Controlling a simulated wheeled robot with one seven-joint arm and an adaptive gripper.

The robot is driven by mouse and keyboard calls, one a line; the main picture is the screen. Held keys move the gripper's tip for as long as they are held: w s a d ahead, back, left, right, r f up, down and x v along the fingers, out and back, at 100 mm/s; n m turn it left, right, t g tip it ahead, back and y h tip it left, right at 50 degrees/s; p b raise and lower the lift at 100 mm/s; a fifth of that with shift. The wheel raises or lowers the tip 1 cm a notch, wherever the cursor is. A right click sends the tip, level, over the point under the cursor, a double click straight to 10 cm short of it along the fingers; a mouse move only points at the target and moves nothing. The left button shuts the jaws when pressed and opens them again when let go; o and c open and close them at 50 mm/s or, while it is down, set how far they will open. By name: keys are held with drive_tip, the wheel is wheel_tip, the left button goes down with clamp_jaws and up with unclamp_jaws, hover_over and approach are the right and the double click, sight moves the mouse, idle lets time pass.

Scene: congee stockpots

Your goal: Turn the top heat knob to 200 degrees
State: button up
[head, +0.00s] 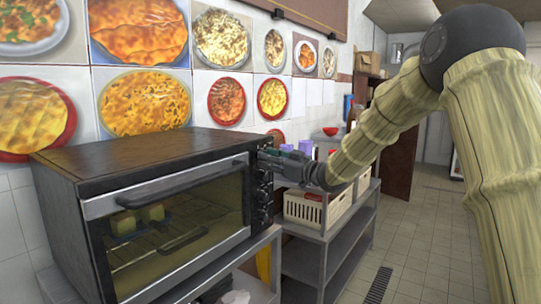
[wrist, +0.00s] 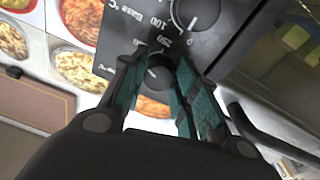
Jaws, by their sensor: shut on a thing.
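The toaster oven (head: 120,155) stands at the left in the head view, with its column of dark knobs on the right of its front. My gripper (head: 270,153) is at the top of that column. In the wrist view my gripper's teal-padded fingers (wrist: 160,66) are closed around the sides of the top heat knob (wrist: 156,74). The fingers partly cover this knob, and its pointer setting cannot be read clearly. A lower knob (wrist: 194,14) shows beside printed temperature numbers on the dark panel. In the head view my gripper hides the top knob.
Food sits inside the oven behind the glass door, whose handle (head: 165,187) crosses the front. A metal shelf (head: 318,238) with a cream crate (head: 302,211) stands right of the oven. The tiled floor (head: 425,250) is open at the right.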

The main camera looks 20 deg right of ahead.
drive_tip(key=shift+r+m, duration=0.1)
drive_tip(key=shift+m, duration=0.6)
drive_tip(key=o, duration=1)
drive_tip(key=shift+d, duration=0.1)
drive_tip(key=v, duration=1.2)
